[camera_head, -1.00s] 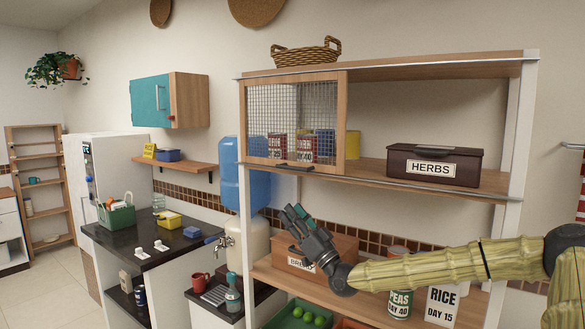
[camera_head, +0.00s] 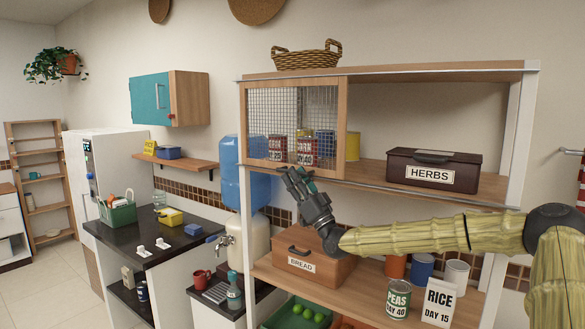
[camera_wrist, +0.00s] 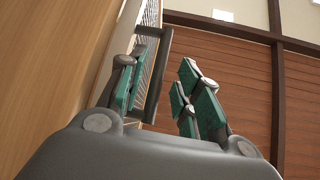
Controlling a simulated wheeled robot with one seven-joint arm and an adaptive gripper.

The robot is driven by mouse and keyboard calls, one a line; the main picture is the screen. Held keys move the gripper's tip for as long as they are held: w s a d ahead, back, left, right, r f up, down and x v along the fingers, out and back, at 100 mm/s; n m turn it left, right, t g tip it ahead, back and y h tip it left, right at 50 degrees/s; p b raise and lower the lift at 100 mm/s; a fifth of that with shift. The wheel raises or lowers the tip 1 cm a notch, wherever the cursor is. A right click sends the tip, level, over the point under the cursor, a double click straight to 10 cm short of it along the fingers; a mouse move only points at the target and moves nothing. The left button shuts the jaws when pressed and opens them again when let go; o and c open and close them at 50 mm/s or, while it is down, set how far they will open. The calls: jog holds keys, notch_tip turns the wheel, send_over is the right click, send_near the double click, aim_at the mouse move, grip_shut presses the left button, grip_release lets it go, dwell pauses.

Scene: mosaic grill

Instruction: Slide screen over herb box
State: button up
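The screen (camera_head: 341,125) is a wood-framed wire mesh panel at the left of the upper shelf. The brown herb box (camera_head: 409,170), labelled HERBS, sits to its right on that shelf, uncovered. My gripper (camera_head: 294,174) is at the screen's lower edge, where its fingers hide the handle in the head view. In the wrist view the dark bar handle (camera_wrist: 158,85) shows between the fingers of my gripper (camera_wrist: 169,54), close to the left finger. The fingers are apart, with a gap between the bar and the right finger; contact on the left is unclear.
Cans (camera_head: 307,149) stand behind the mesh, and a yellow can (camera_head: 352,146) stands beside its frame. The lower shelf below my gripper holds a bread box (camera_head: 303,265), a peas can (camera_head: 398,300) and a rice box (camera_head: 438,302). A basket (camera_head: 306,55) sits on top.

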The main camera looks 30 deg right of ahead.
jog(key=shift+p+x, duration=0.35)
jog(key=shift+x, duration=0.75)
jog(key=shift+w+d, duration=0.15)
grip_shut()
